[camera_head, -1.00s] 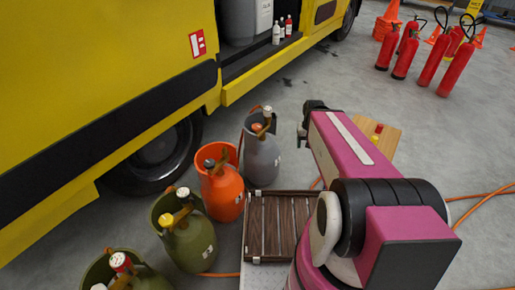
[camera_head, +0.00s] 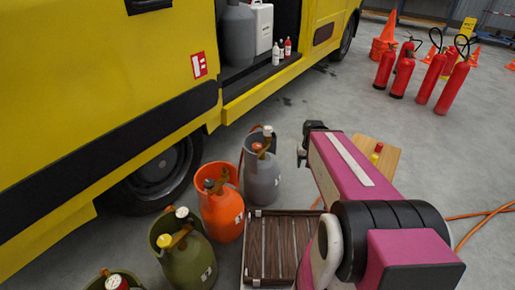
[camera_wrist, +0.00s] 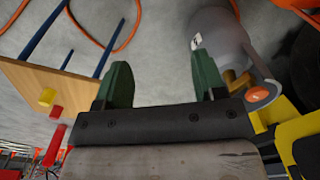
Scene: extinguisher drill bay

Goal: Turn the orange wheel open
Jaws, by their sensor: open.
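The orange wheel (camera_wrist: 258,95) sits on the valve of a grey gas cylinder (camera_wrist: 222,45), at the right of the wrist view. In the head view, the grey cylinder (camera_head: 262,180) stands left of my arm, with the orange wheel (camera_head: 257,147) small near its top. My gripper (camera_wrist: 163,78) is open and empty, its two green fingers spread apart. The wheel is outside the fingers, beyond the right one, and I see no contact. In the head view, my gripper (camera_head: 302,153) is dark, partly hidden by my arm, and right of the cylinder.
An orange cylinder (camera_head: 222,213) and olive cylinders (camera_head: 190,262) stand left of a slatted wooden rack (camera_head: 268,250). A yellow vehicle (camera_head: 90,100) blocks the left. A small wooden table (camera_head: 384,151) carries red and yellow pieces. Red extinguishers (camera_head: 403,75) stand behind; an orange hose (camera_head: 484,228) lies right.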

